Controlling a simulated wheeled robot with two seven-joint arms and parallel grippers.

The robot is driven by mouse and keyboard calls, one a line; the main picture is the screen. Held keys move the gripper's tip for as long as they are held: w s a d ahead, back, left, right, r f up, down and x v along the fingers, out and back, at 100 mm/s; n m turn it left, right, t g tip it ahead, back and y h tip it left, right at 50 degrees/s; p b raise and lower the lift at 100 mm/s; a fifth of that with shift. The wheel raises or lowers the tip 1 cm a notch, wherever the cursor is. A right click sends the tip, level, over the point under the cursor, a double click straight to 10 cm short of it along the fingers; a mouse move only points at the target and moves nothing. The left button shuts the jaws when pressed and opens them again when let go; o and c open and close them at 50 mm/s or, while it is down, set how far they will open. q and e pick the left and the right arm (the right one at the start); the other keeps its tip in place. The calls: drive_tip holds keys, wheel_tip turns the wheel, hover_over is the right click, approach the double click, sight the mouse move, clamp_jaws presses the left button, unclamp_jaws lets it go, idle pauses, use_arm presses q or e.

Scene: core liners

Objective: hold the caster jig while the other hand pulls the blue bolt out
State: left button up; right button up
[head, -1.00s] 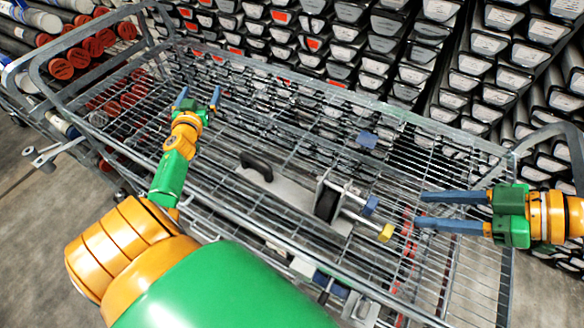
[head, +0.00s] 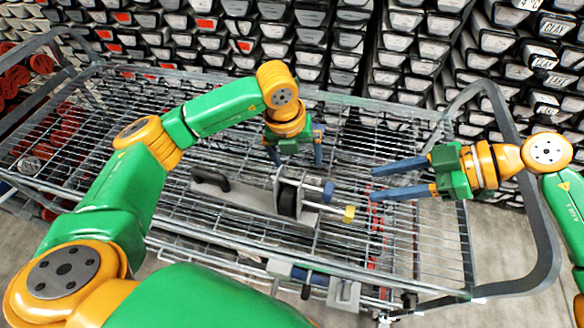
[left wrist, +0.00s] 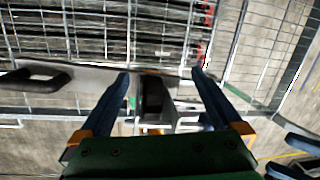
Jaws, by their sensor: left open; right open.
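The caster jig, a grey plate (head: 245,196) with a black handle (head: 212,181), lies in the wire cart. A dark wheel (head: 288,201) stands in its bracket at the right end. The blue bolt (head: 328,191) sticks out rightward, its head clear of the bracket. My left gripper (head: 296,158) is open, pointing down just above and behind the bracket. In the left wrist view its fingers (left wrist: 162,75) are apart, with the wheel (left wrist: 152,95) showing between them; I cannot tell any contact. My right gripper (head: 373,182) is open and empty, fingers pointing left, to the right of the bolt head.
A yellow-headed bolt (head: 349,214) sticks out below the blue one. The cart's wire rim (head: 190,259) runs along the front. Stacked core trays (head: 340,60) fill the back. The cart's left part is clear.

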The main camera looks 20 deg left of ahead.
sight(292, 183)
use_arm(q)
drive_tip(key=s+m, duration=0.1)
drive_tip(key=s+m+g, duration=0.1)
drive_tip(key=s, duration=0.1)
drive_tip(key=s+r+m+g+y, duration=0.1)
drive_tip(key=shift+s+d, duration=0.2)
drive_tip(key=shift+d, duration=0.2)
wheel_tip(292, 183, down, 7)
drive_tip(key=shift+r, duration=0.15)
clamp_jaws()
idle(1.1)
unclamp_jaws()
wheel_tip(292, 183, up, 12)
drive_tip(key=shift+r, duration=0.1)
